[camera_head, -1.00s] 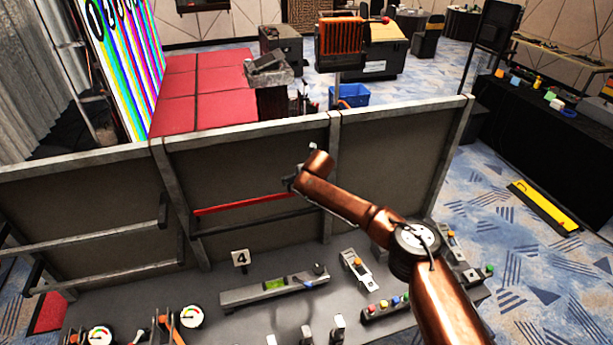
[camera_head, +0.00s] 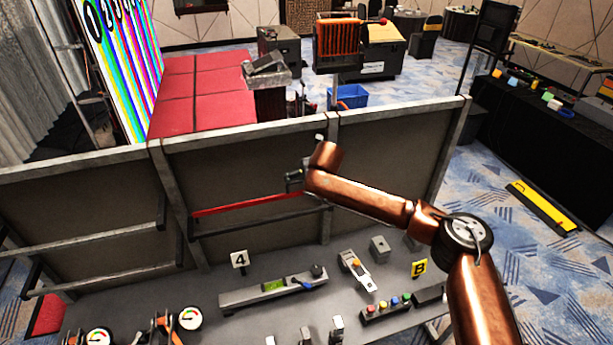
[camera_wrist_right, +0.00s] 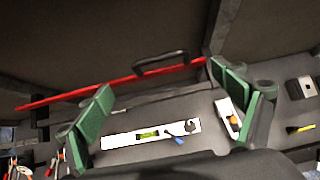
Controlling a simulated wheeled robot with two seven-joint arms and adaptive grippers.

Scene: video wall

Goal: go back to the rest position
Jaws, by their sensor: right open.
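My right arm, copper coloured, comes in from the lower right of the head view. Its gripper (camera_head: 295,180) is at the far end, in front of the grey panel wall and by the red bar (camera_head: 245,205); the fingers are barely visible there. In the right wrist view the right gripper (camera_wrist_right: 168,112) shows two green-padded fingers set wide apart with nothing between them touching the pads. Behind the gap are the bench top and a level-like device (camera_wrist_right: 150,135). My left gripper is in neither view.
The bench holds the level-like device (camera_head: 272,288), a "4" marker (camera_head: 239,260), an orange-knobbed lever unit (camera_head: 356,270), a button box (camera_head: 386,308), a "B" marker (camera_head: 419,268) and gauges (camera_head: 190,318). The panel wall (camera_head: 250,170) stands behind. Blue carpet lies right.

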